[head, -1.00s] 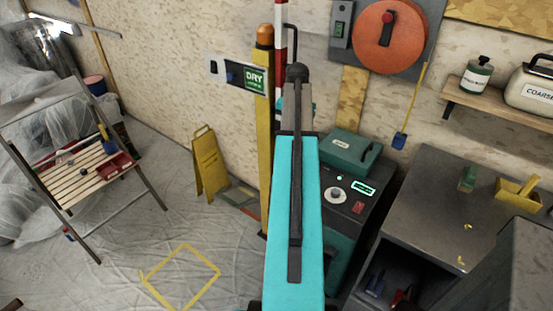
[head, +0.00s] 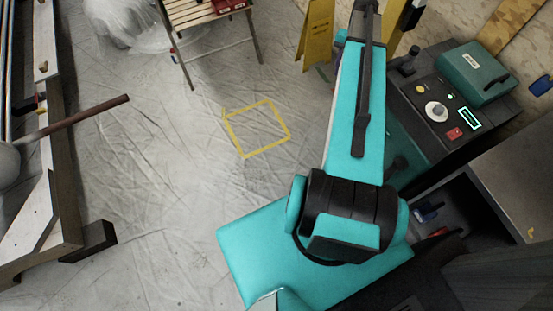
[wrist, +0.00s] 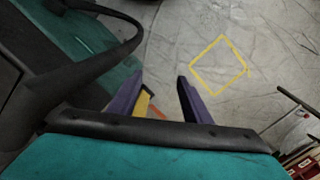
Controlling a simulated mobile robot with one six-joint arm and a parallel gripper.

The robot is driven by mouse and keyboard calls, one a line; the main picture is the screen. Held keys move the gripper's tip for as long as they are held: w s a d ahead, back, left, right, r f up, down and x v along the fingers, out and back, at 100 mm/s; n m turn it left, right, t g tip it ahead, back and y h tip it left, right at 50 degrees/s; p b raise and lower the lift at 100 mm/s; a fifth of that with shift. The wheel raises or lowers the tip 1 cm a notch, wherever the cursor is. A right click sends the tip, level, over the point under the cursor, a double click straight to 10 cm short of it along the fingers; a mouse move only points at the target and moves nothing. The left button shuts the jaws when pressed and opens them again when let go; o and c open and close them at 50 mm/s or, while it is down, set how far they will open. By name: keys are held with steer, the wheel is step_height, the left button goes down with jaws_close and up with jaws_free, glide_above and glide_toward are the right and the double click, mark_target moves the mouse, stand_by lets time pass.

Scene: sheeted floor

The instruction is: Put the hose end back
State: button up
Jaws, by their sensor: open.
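My gripper (wrist: 160,97) shows in the wrist view as two purple fingers, spread apart with nothing held between them. It is hidden in the head view. A thick black curved tube (wrist: 128,30), perhaps the hose, loops across the upper left of the wrist view, left of the fingers and apart from them. I cannot make out a hose end for certain. The teal and black machine (head: 436,105), with a knob, a lit display and a red switch, stands right of my arm in the head view.
A yellow square outline (head: 257,128) marks the open, sheeted floor. A yellow folding sign (head: 316,35) and slatted wooden stand (head: 200,18) are at the back. A wooden frame (head: 50,205) stands at left, a grey bench (head: 518,165) at right.

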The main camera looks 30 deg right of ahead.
steer(key=s+a+f+n+g, duration=0.1)
steer(key=s+a+f+n, duration=0.15)
steer(key=a+f, duration=0.75)
steer(key=s+a+f+n+g, duration=0.1)
steer(key=s+a+f+n, duration=0.15)
steer(key=a+f, duration=0.8)
steer(key=s+a+f+n+g, duration=0.1)
steer(key=s+a+f+n, duration=0.1)
steer(key=s+a, duration=0.6)
steer(key=s+a+f+n+g+h, duration=0.1)
steer(key=s+a+f+n, duration=0.2)
steer(key=s+a, duration=0.5)
steer(key=a, duration=0.2)
steer(key=shift+s+a+f+n, duration=0.15)
steer(key=shift+a+f+n, duration=0.2)
steer(key=shift+a+n, duration=0.05)
steer(key=c, duration=0.3)
steer(key=shift+d, duration=0.15)
